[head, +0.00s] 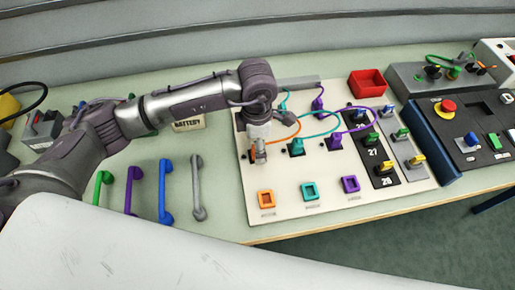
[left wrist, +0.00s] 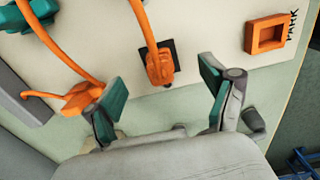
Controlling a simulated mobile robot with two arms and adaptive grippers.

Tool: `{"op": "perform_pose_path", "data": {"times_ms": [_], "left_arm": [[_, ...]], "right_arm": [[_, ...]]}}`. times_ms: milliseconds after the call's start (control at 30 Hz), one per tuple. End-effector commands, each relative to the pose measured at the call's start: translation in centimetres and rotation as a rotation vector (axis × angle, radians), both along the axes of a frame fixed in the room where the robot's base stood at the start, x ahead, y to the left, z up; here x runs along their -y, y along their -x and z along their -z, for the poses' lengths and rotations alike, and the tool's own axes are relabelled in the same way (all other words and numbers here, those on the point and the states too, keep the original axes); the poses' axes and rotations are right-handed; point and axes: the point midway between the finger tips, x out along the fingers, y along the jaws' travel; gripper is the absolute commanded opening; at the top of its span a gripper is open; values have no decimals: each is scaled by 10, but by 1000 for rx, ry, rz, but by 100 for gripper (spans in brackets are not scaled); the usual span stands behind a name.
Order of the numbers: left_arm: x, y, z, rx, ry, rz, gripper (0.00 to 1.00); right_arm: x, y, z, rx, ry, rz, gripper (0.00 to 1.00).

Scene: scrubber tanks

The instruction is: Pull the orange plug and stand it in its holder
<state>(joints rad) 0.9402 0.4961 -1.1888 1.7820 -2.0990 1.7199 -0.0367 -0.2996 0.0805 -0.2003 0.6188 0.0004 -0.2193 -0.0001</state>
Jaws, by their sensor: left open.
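The orange plug (left wrist: 159,68) sits in a black socket (left wrist: 172,50) on the cream board (head: 285,172), with its orange cable running off it. In the left wrist view it lies between the spread fingers of my left gripper (left wrist: 162,98), beyond their tips, with no contact visible. In the head view my left gripper (head: 259,152) points down over it and largely hides it. The orange holder, a square open frame (head: 266,199), is empty on the board's near edge; it also shows in the left wrist view (left wrist: 267,35) beside the word PARK. My right gripper is not in view.
The cable's other orange end (left wrist: 82,97) is close to one left finger. A teal plug (head: 297,148) and purple plug (head: 335,142) stand nearby, with empty teal (head: 310,190) and purple (head: 350,184) holders. Several coloured handles (head: 165,192) lie left; a red bin (head: 367,83) stands behind.

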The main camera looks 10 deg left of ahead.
Motion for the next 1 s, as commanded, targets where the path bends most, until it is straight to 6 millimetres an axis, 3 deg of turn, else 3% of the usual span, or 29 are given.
{"op": "perform_pose_path", "data": {"times_ms": [200, 400, 600, 867, 1000], "left_arm": [[0, -1, -50, 5, 1, 0, 83], [0, -1, -83, 4, 2, 0, 83], [0, 0, -96, 1, 0, 0, 83], [0, 0, -96, 0, 0, 0, 83], [0, 0, -96, 0, 0, 0, 83]], "right_arm": [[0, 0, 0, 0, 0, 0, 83], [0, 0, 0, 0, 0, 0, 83], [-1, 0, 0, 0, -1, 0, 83], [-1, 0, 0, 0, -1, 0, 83], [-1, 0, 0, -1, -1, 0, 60]]}}
